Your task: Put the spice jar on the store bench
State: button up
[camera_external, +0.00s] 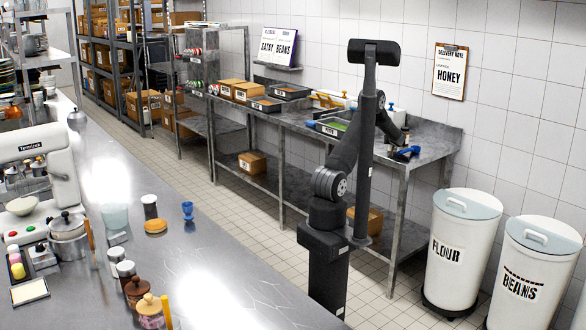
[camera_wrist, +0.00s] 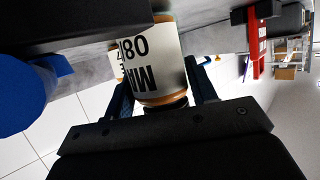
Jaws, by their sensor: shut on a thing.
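In the wrist view my gripper (camera_wrist: 160,88) has its two dark blue fingers on either side of a jar (camera_wrist: 152,62). The jar has an orange-brown body and a white label with black print, seen upside down. It looks like the spice jar, but its name cannot be read. In the external view my gripper (camera_external: 406,153) is over the right end of the steel wall bench (camera_external: 440,140), which may be the store bench. The held jar cannot be made out clearly there, and I cannot tell whether it touches the bench.
Small bottles and a green-filled tray (camera_external: 332,127) are near my arm on the wall bench. Cardboard boxes (camera_external: 247,91) and dark trays (camera_external: 266,104) stand farther left. Flour (camera_external: 460,250) and beans (camera_external: 530,275) bins stand right of the bench. The front counter (camera_external: 200,265) holds several jars.

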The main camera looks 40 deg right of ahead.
jog(key=o, duration=1.1)
jog(key=shift+f, duration=0.1)
jog(key=shift+o, duration=0.2)
jog(key=shift+s+a+r, duration=0.15)
jog(key=shift+s+r, duration=0.05)
jog(key=shift+r, duration=0.1)
jog(key=v, duration=1.1)
jog(key=shift+a, duration=0.25)
jog(key=shift+s+d+f, duration=0.1)
jog(key=x, duration=1.2)
jog(key=shift+r, duration=1.2)
